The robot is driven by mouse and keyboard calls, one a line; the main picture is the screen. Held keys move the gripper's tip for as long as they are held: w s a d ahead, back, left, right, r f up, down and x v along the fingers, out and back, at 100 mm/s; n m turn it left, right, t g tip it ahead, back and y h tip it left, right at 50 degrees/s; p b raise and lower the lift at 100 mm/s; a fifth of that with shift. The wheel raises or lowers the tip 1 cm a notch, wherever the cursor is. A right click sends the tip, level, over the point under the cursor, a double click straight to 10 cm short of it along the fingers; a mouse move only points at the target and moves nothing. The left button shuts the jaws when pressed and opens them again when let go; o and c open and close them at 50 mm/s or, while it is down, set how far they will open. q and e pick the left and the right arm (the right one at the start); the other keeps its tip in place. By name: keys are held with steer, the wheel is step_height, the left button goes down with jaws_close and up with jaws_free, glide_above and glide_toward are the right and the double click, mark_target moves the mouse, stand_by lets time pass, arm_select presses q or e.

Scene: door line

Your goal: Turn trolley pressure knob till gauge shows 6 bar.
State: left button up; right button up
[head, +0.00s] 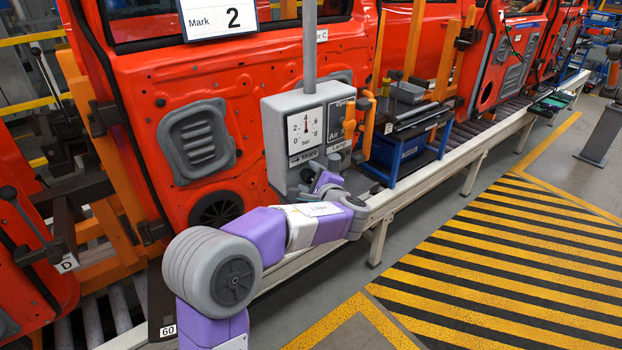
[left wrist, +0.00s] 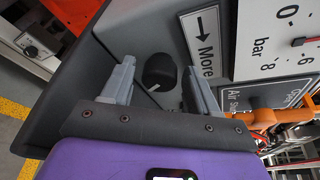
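The grey trolley panel (head: 278,150) carries a white gauge (head: 306,130) marked in bar from 0 to 8. Its red needle points up, at about 4. The gauge is partly visible in the left wrist view (left wrist: 272,60). A black round knob (left wrist: 160,72) with a pale pointer mark sits beside the "More" arrow label (left wrist: 205,38). My right gripper is out of view.
An orange valve handle (head: 368,125) and an air label are right of the gauge. A blue trolley (head: 405,160) with black trays stands farther right. Red door panels (head: 190,90) hang behind. The striped floor (head: 510,250) at right is clear.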

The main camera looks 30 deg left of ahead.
arm_select(q)
steer(key=c, duration=0.9)
steer(key=shift+r+m+g+p, duration=0.15)
steer(key=shift+m+g+p, duration=0.2)
steer(key=shift+p, duration=0.6)
steer(key=m+g+p, duration=0.1)
steer(key=m+p, duration=0.1)
steer(key=p, duration=0.2)
steer(key=m+g+p, duration=0.1)
steer(key=m+p, duration=0.1)
steer(key=p, duration=0.1)
steer(key=m+g+p, duration=0.1)
steer(key=m+p, duration=0.1)
steer(key=p, duration=0.2)
steer(key=shift+w+d+r+m+y+p, duration=0.2)
steer(key=shift+m+y+p, duration=0.1)
steer(key=shift+y, duration=0.1)
steer(key=shift+f+m+g+p, duration=0.1)
steer(key=shift+m+g+p, duration=0.5)
steer(key=shift+p, duration=0.3)
steer(key=shift+f+m+g+y+p, duration=0.15)
steer(key=shift+m+g+y+p, duration=0.1)
steer(key=shift+m+y+p, duration=0.25)
steer(key=o, duration=1.1)
steer(key=shift+c, duration=0.2)
